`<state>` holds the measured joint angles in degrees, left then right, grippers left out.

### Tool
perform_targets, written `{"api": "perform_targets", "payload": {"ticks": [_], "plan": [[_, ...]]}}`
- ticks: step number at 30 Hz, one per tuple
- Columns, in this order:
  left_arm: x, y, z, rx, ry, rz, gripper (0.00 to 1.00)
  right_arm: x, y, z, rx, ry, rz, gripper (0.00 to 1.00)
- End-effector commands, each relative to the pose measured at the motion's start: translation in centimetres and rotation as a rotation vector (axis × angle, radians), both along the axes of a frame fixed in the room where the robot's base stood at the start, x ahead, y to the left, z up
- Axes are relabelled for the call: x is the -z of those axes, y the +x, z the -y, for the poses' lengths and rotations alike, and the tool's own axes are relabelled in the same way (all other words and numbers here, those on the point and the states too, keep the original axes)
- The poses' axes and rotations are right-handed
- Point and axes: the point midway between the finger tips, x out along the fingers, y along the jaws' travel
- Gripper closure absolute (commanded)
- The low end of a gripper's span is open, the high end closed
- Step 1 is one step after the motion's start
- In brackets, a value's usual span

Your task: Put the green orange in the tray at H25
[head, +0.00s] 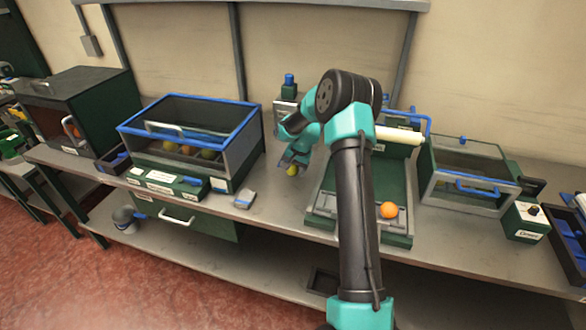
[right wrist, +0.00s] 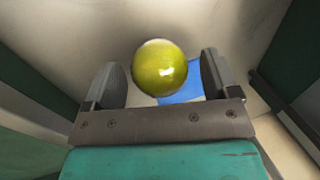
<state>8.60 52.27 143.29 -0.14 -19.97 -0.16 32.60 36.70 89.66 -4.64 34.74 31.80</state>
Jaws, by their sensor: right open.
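The green orange (head: 292,170) is a yellow-green ball low at the back middle of the bench, just below my right gripper (head: 293,162). In the right wrist view, the green orange (right wrist: 160,68) shows between the two open fingers (right wrist: 165,82), towards their tips. I see a gap on its left side; the right finger is close, and I cannot tell if it touches. My right arm crosses the middle of the head view and hides part of the bench. I cannot make out an H25 label. My left gripper is not in view.
A blue-rimmed clear box (head: 240,130) with several fruits stands at left. A green stand (head: 395,175) right of my arm holds an orange fruit (head: 389,210). A clear lidded box (head: 463,195) is farther right. A small grey device (head: 245,199) lies near the front edge.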

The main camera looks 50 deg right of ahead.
Motion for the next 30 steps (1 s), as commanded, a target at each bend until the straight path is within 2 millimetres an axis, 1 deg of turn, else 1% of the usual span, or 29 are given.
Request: {"api": "perform_targets", "payload": {"ticks": [5,8,15,19,24,30], "plan": [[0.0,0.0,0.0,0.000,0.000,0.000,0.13,-1.9,-0.4,0.3,0.001,-0.002,0.003,0.19],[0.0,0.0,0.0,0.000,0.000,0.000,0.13,-3.4,-0.8,0.5,0.001,-0.003,0.004,0.19],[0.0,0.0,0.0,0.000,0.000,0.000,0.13,-7.9,-2.0,1.0,0.001,-0.002,0.004,0.19],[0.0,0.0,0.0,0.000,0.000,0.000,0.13,-9.9,-2.5,1.3,0.001,-0.002,0.003,0.19],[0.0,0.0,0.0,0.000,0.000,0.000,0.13,-11.3,-2.9,1.4,0.000,0.000,0.001,0.19],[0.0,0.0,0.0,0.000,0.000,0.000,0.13,-11.5,-3.0,1.5,0.000,0.000,0.000,0.19]]}}
